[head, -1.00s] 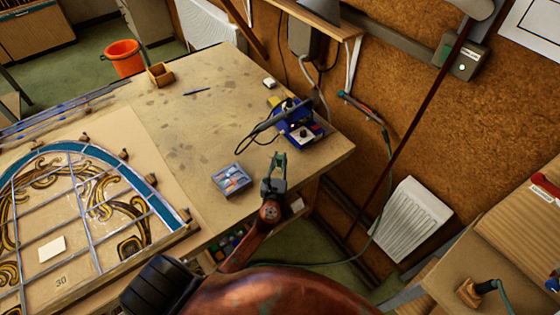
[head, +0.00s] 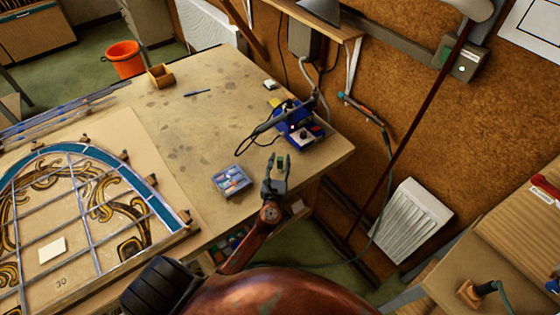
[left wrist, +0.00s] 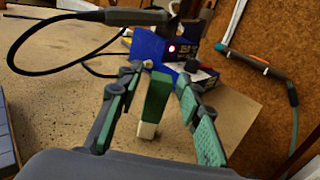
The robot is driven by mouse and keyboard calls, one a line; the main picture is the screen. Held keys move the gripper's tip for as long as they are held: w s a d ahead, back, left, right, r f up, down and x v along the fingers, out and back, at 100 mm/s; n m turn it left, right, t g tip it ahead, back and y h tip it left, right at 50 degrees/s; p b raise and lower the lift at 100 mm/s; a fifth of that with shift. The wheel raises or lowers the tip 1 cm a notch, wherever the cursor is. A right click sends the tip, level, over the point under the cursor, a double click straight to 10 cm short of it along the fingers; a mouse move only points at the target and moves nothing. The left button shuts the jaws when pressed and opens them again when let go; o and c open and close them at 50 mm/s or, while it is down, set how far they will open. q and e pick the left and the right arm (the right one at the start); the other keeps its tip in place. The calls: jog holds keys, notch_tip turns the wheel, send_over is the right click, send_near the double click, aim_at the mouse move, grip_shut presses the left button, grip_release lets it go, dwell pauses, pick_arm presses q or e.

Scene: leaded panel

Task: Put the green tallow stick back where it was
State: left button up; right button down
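The green tallow stick (left wrist: 157,96), with a pale end, is between the fingers of my left gripper (left wrist: 158,82) in the left wrist view. Gaps show between the stick and both fingers, so the gripper is open around it. In the head view the left gripper (head: 277,163) is over the right front part of the bench, with a small green bit of the stick (head: 281,162) between its fingertips. I cannot tell exactly how the stick rests on the bench. My right gripper is not in view.
A blue soldering station (head: 298,127) with a cable stands just beyond the gripper. A compartment box (head: 231,181) lies to its left. The leaded panel (head: 90,205) fills the left of the bench (head: 205,120). The bench's middle is mostly clear.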

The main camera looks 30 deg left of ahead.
pick_arm(q)
jog(key=b+v, duration=0.1)
jog(key=v, duration=1)
jog(key=shift+s+d, duration=0.3)
jog(key=shift+s, duration=0.15)
jog(key=shift+r, duration=0.15)
dwell(0.5)
